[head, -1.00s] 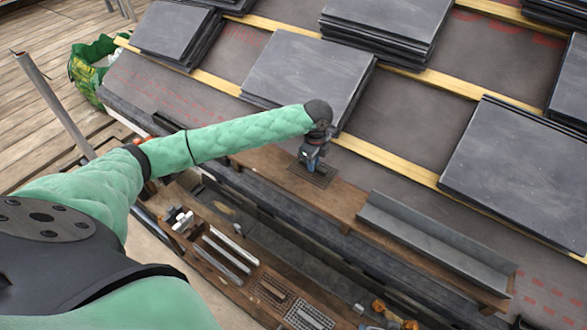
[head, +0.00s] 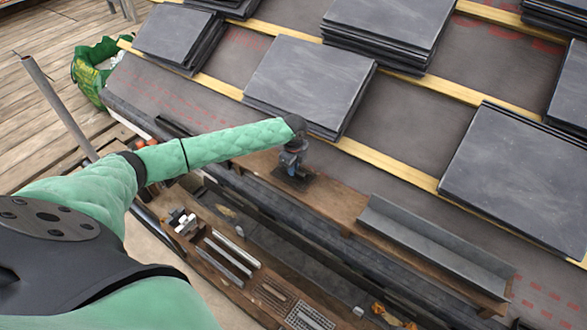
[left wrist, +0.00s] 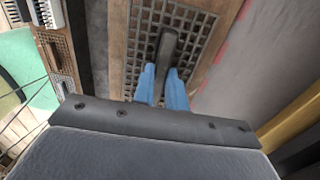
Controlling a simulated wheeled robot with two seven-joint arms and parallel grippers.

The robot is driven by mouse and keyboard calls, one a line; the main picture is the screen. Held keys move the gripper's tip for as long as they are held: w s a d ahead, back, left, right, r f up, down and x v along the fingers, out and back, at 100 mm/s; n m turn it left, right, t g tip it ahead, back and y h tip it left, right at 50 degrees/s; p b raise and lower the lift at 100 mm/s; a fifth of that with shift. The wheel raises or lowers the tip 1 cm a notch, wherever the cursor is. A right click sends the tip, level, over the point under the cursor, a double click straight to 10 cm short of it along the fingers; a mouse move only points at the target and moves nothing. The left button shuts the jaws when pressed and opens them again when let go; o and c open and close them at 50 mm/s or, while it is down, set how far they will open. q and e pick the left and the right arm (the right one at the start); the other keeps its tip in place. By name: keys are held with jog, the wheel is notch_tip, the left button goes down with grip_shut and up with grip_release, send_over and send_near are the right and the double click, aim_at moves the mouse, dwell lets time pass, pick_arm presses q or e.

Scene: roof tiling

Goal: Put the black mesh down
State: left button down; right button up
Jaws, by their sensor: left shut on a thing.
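The black mesh (head: 287,183) is a small dark rectangular grid at the left part of the wooden plank. In the left wrist view the mesh (left wrist: 143,55) shows as a grid with a dark bar-like handle on top, lying over or on the plank. My left gripper (head: 292,170) is above the mesh, and its blue fingers (left wrist: 163,88) are shut on the handle. I cannot tell whether the mesh touches the plank. My right gripper is not in view.
A grey metal angle profile (head: 430,243) lies on the plank (head: 335,200) to the right. Slate stacks (head: 308,82) rest on yellow battens (head: 395,172) behind. A lower tray (head: 205,258) holds bars and several grid pieces. A green bag (head: 88,75) stands at the far left.

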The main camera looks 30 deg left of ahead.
pick_arm(q)
jog(key=shift+f, duration=0.5)
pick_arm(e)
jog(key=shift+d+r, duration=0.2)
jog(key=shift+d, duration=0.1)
pick_arm(q)
jog(key=c, duration=1.4)
grip_release()
jog(key=shift+f, duration=0.1)
jog(key=shift+c, duration=0.2)
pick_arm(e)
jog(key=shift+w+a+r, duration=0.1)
